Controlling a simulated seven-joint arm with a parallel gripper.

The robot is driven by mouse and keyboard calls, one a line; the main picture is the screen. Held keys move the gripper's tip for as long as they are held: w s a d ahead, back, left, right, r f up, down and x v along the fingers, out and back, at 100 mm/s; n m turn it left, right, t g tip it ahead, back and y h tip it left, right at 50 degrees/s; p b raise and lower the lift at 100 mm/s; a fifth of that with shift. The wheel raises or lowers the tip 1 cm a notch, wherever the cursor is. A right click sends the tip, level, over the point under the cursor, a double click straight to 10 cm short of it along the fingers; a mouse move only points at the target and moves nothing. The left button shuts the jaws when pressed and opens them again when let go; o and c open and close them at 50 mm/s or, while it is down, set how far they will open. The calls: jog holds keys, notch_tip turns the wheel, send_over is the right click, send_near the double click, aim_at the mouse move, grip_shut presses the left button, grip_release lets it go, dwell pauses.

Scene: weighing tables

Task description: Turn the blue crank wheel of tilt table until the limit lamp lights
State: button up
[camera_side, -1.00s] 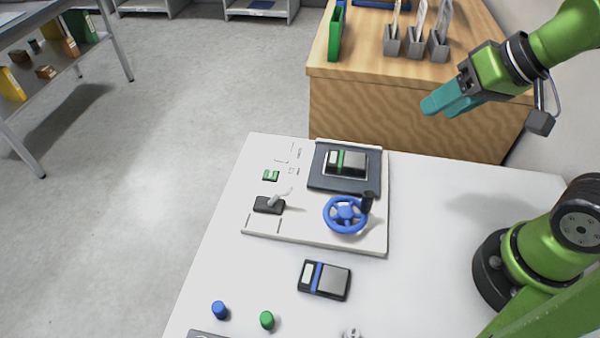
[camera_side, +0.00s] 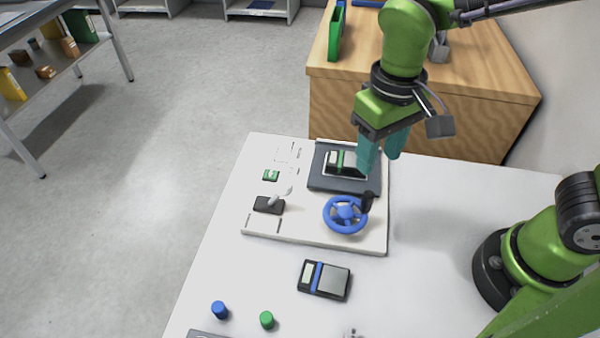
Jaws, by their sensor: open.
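The blue crank wheel (camera_side: 331,216) lies on the white base board (camera_side: 311,238), with a dark upright handle (camera_side: 367,201) on its right rim. Behind it is the dark tilt table (camera_side: 318,180) with a green-striped scale (camera_side: 333,160) on it, partly hidden by my gripper. My gripper (camera_side: 379,166) has teal fingers pointing down, apart and empty, above and behind the wheel, near the right edge of the tilt table. It does not touch the handle. I cannot make out a lit limit lamp.
A lever on a dark block (camera_side: 268,205) and a small green part (camera_side: 271,175) sit left on the board. In front are a blue-striped scale (camera_side: 324,280), a blue cylinder (camera_side: 219,310) and a green cylinder (camera_side: 267,320).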

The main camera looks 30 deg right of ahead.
aim_at(369, 194)
notch_tip(369, 194, down, 11)
jog(key=shift+f, duration=0.1)
dwell(0.3)
grip_shut()
